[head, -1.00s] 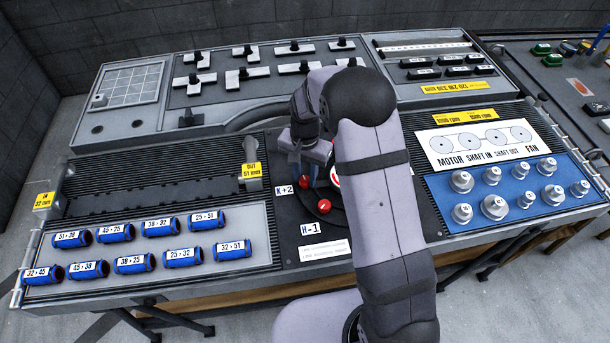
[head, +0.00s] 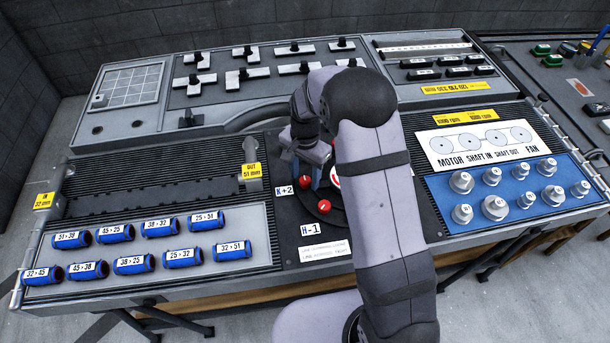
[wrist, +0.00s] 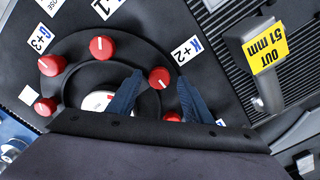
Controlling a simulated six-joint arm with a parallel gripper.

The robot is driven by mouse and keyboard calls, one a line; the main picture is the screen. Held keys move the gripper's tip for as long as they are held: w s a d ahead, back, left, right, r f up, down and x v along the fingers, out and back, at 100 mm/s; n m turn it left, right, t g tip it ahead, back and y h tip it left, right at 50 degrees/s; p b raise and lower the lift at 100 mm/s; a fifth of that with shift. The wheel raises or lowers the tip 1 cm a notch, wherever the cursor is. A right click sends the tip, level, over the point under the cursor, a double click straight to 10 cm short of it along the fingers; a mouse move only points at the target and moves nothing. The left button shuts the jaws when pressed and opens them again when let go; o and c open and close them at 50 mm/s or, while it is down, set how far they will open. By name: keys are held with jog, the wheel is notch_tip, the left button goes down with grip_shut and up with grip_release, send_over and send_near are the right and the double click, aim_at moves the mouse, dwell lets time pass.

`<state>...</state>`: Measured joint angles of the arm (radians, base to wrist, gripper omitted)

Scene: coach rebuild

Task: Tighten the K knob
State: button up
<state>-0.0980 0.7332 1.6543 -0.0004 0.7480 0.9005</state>
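The K knob (wrist: 159,77) is a red round knob with a white mark, beside the "K+2" label (wrist: 187,50) in the wrist view. In the head view the K knob (head: 300,188) sits just right of its label (head: 285,190). My gripper (wrist: 158,82) is open, with one blue finger on each side of the K knob in the wrist picture. I see gaps between the fingers and the knob; how far the fingertips are above the panel is unclear. In the head view my gripper (head: 322,175) is partly hidden by my arm.
Other red knobs lie around the dark ring, one (wrist: 102,47) left of the gripper and another (wrist: 172,116) partly hidden near the palm. A white dial (wrist: 97,101) is at the centre. A grey post with the yellow "OUT 51 mm" tag (wrist: 266,46) stands to the right.

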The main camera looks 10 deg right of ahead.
aim_at(305, 180)
dwell(0.3)
jog(key=shift+r+b, duration=1.05)
jog(key=shift+r, duration=2.6)
